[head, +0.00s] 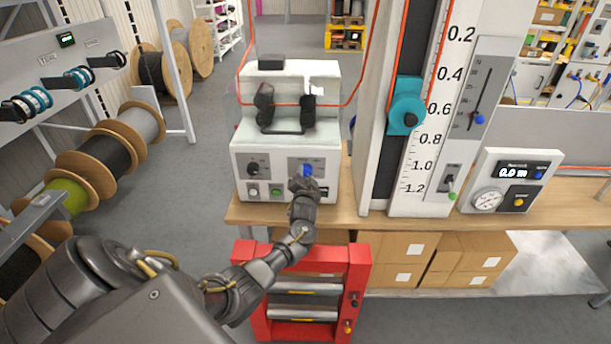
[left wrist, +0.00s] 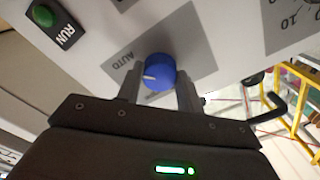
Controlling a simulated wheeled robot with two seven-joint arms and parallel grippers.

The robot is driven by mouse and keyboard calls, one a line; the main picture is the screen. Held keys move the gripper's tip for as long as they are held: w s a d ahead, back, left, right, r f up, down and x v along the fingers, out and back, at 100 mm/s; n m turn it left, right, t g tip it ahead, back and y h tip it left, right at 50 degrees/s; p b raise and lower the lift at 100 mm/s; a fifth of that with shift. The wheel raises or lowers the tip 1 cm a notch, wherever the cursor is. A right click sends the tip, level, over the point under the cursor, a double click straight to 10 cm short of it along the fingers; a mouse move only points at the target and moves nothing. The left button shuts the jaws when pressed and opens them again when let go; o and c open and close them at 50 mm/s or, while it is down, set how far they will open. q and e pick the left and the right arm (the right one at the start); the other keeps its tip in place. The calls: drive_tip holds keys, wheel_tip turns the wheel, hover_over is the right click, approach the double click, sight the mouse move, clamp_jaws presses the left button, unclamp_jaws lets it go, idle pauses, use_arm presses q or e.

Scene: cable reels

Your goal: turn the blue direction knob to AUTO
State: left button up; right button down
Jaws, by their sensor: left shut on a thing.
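The blue direction knob (head: 307,170) is on the front of the white machine (head: 262,170), on a grey plate at its right. In the left wrist view the knob (left wrist: 163,70) sits between the two fingers of my left gripper (left wrist: 162,82), which is shut on its sides. Its white pointer line points left and slightly down in that view. The AUTO label (left wrist: 125,62) is to the left of the knob. Part of the plate is hidden by the knob and fingers. In the head view my left gripper (head: 303,184) covers the knob's lower part. My right gripper is not in view.
A green RUN button (left wrist: 44,16) is on the same panel. A black knob (head: 253,168) is further left. A tall length scale (head: 428,130) and a meter box (head: 513,180) stand to the right on the wooden bench (head: 345,208). A red frame (head: 258,320) stands below.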

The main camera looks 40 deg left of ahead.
use_arm(q)
drive_tip(key=o, duration=1)
drive_tip(key=shift+s+d+f, duration=0.1)
drive_tip(key=shift+s+d, duration=0.25)
drive_tip(key=b+v, duration=0.2)
drive_tip(key=v, duration=0.8)
